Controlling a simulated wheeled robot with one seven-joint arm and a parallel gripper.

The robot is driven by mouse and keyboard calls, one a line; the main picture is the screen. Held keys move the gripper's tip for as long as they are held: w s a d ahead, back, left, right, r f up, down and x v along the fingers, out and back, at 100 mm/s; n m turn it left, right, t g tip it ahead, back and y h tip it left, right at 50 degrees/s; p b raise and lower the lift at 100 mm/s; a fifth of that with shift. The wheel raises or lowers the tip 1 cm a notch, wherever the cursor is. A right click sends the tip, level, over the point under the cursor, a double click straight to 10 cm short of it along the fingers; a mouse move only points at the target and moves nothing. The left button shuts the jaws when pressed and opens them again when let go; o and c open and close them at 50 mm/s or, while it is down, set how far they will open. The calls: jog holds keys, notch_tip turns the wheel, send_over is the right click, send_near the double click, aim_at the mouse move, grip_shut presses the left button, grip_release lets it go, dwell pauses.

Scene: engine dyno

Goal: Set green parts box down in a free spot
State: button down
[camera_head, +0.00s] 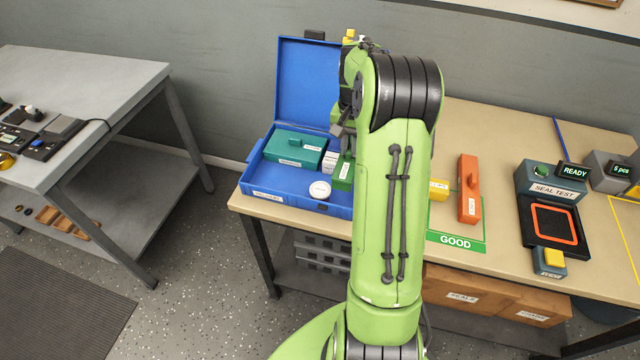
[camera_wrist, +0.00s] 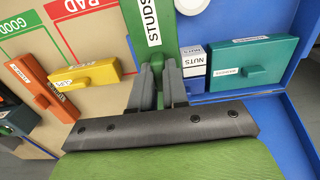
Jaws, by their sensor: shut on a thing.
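The green parts box, labelled STUDS (camera_wrist: 168,40), is between the fingers of my gripper (camera_wrist: 158,88) in the wrist view. In the head view part of the green box (camera_head: 342,172) shows beside my arm, at the right side of the open blue case (camera_head: 262,184). My arm hides the rest of it. My gripper (camera_head: 344,138) is shut on it. I cannot tell whether the box touches the case floor.
The blue case holds a teal box (camera_head: 293,149), small white NUTS boxes (camera_wrist: 193,62) and a white round tin (camera_head: 319,190). On the bench, a yellow box (camera_head: 438,189) and an orange box (camera_head: 469,192) stand by the GOOD area (camera_head: 457,241). A seal tester (camera_head: 552,190) stands farther right.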

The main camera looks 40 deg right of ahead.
notch_tip(320, 180, down, 9)
jog(key=shift+d+f+b, duration=0.1)
jog(key=shift+f+b, duration=0.05)
jog(key=shift+b, duration=0.95)
jog(key=shift+s, duration=0.1)
jog(key=c, duration=1.1)
grip_release()
jog(key=shift+f, duration=0.1)
